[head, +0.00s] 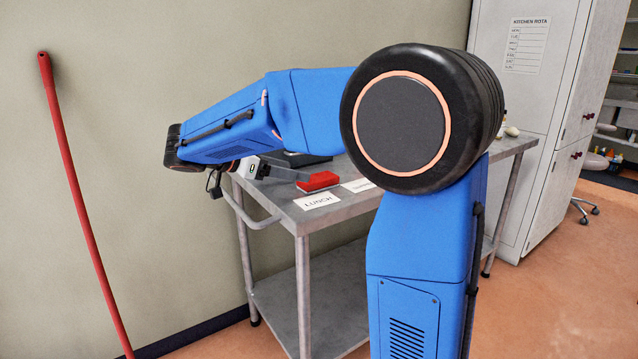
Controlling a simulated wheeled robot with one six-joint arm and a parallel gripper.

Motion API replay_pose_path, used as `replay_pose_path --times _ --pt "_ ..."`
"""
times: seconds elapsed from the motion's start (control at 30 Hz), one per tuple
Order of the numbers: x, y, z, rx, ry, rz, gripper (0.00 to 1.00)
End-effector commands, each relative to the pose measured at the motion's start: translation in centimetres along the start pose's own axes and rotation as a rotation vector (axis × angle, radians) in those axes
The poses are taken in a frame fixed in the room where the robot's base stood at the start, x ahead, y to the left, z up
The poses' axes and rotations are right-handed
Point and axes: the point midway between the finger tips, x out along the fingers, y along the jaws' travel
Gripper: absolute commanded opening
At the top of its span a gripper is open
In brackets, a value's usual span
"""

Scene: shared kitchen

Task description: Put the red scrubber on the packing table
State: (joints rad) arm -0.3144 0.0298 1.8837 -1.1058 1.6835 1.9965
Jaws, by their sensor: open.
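The red scrubber (318,181) lies on the top of a grey metal table (350,206), just behind a white card reading LUNCH. My gripper (296,174) reaches in low from the left, over the table's left end, with a grey finger pointing at the scrubber's left end. The gripper is open. Whether a finger touches the scrubber is too small to tell. My arm hides the back and right part of the table top. No sign in view names the packing table.
The LUNCH card (317,201) lies at the table's front edge, with a second card (358,185) to its right. A dark flat object (303,159) lies behind the scrubber. A red pole (80,190) leans on the wall. A white cabinet (545,110) stands at right; floor is clear front right.

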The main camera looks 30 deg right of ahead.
Motion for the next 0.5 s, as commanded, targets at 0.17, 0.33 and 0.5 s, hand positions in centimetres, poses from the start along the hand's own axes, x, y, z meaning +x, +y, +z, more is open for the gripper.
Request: replay_pose_path --times 0.17,0.33,0.5 --pt "3.1 0.1 0.0 0.000 -0.001 0.003 0.69" --pt "4.9 0.1 0.0 0.000 0.000 0.001 0.69" --pt "5.5 0.0 0.0 0.000 -0.001 0.001 0.69"
